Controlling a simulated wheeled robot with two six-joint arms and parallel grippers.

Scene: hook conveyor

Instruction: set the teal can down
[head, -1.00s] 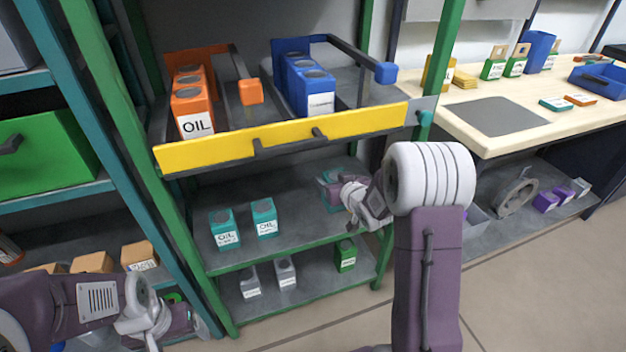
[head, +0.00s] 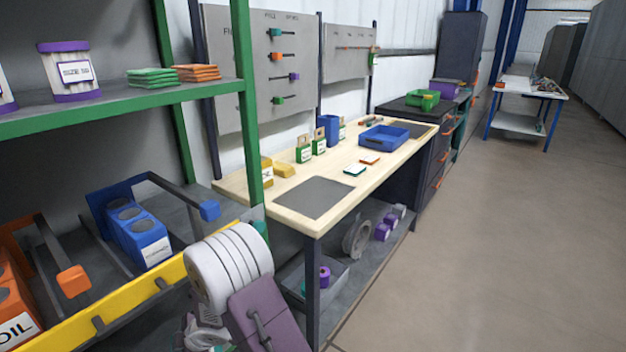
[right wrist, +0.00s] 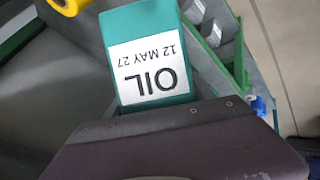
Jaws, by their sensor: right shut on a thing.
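The teal can (right wrist: 148,40) fills the upper middle of the right wrist view. Its white label reads "OIL" and "12 MAY 27", upside down in that view. My right gripper (right wrist: 165,110) is shut on the can; the dark wrist housing hides the fingertips and the can's near end. In the head view my right gripper (head: 205,335) is cut off at the bottom edge, low beside the yellow rail, and the can is mostly out of sight there. My left gripper is not in view.
A wooden workbench (head: 250,190) with a grey mat (head: 314,198) stands right of the green-framed rack (head: 243,85). The mat is bare. Green and yellow containers and a blue tray (head: 385,137) stand farther back. The yellow rail (head: 85,317) crosses the rack's front. Open floor lies right.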

